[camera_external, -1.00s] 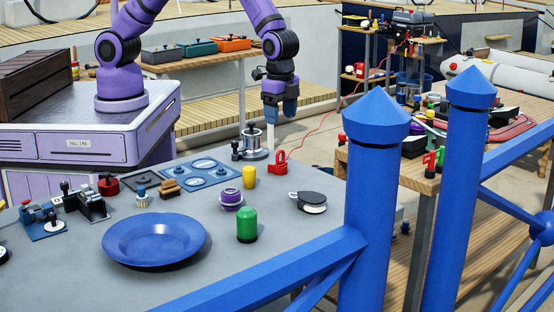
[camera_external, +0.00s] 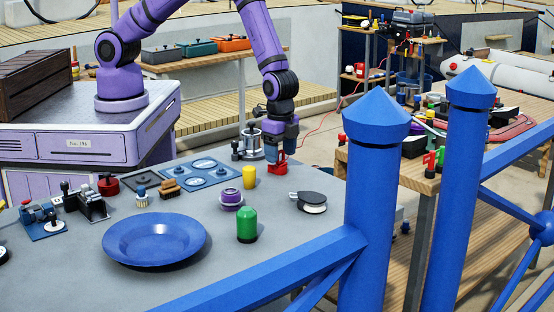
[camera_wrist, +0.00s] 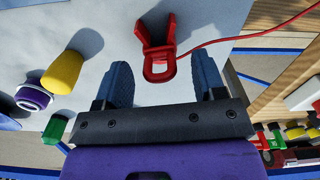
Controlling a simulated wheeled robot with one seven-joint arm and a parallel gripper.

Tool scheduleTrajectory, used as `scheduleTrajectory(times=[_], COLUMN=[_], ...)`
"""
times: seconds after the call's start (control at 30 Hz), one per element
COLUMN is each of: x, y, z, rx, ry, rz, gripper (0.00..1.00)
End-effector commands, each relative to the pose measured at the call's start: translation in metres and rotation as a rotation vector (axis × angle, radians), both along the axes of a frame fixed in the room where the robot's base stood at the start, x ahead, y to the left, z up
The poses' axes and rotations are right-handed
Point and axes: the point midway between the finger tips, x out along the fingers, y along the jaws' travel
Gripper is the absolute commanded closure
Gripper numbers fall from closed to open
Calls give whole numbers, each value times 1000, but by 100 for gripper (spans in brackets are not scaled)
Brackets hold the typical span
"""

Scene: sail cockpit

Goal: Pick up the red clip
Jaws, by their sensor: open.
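The red clip (camera_external: 278,167) stands near the far right edge of the grey table (camera_external: 310,258). In the wrist view the red clip (camera_wrist: 157,50) lies ahead of and between the fingertips, with its loop end nearest my gripper (camera_wrist: 165,75). The two blue fingers are spread apart with nothing held between them. In the external view my gripper (camera_external: 279,148) is down at the clip and covers its upper part. I cannot tell whether the fingers touch the clip.
A red cord (camera_wrist: 245,36) runs from the clip off to the right. A yellow cup (camera_external: 249,177), a purple-ringed item (camera_external: 231,198) and a metal winch (camera_external: 252,140) stand close by. A black-and-white block (camera_external: 311,202) lies to the right. A blue railing post (camera_external: 370,200) rises in front.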

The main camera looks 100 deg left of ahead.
Motion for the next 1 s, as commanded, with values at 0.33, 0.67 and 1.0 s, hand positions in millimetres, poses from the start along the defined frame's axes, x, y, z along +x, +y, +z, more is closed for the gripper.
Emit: scheduleTrajectory(times=[0.33,0.67,1.0], x=[0,0,1], y=[0,0,0], z=[-6,-6,20], rx=[-1,-1,-2], ry=[-1,-1,-2], rz=[1,1,2], gripper=[50,89,89])
